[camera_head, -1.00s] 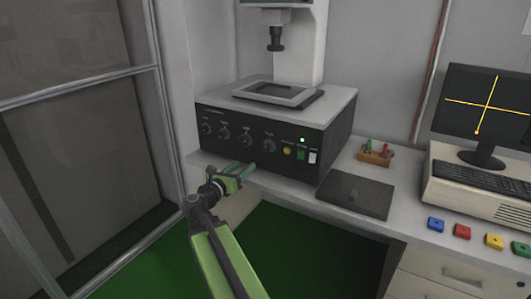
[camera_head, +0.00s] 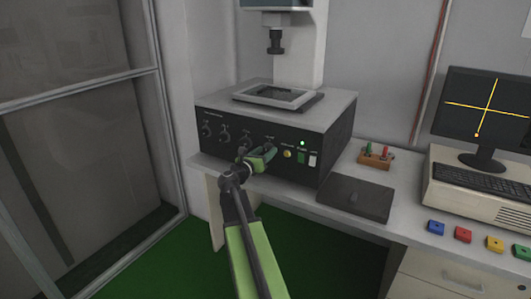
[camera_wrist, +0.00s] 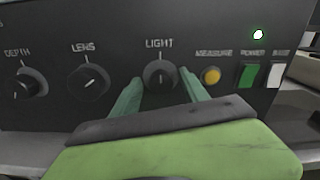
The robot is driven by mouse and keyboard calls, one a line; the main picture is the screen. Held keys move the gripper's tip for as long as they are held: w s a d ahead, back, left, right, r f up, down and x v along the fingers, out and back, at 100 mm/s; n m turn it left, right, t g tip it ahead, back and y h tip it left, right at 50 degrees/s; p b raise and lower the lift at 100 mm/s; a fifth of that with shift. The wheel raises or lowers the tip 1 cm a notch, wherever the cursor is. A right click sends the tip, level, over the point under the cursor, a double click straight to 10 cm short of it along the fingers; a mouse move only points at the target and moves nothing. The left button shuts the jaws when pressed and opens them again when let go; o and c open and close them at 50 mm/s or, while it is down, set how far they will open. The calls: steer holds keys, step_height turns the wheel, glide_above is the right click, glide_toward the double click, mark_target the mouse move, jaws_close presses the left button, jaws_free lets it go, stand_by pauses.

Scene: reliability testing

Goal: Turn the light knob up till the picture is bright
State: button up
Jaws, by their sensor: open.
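The black LIGHT knob (camera_wrist: 160,72) is on the dark front panel of the instrument box, with a pale, near-vertical mark on its face. My gripper (camera_wrist: 159,86) is open, one green finger on each side of the knob's lower part; I cannot tell whether they touch it. In the head view my gripper (camera_head: 263,156) is at the panel and partly hides the knob. The monitor (camera_head: 487,105) at the right has a dark screen with a yellow cross and a small orange dot.
The LENS knob (camera_wrist: 90,82) and DEPTH knob (camera_wrist: 29,83) are left of it. A yellow MEASURE button (camera_wrist: 210,76), green POWER switch (camera_wrist: 249,75) and white switch (camera_wrist: 275,75) are right. A dark pad (camera_head: 355,197) lies on the desk.

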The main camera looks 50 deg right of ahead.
steer(key=shift+c, duration=0.2)
jaws_close()
steer(key=shift+w+r, duration=0.1)
steer(key=shift+w, duration=0.05)
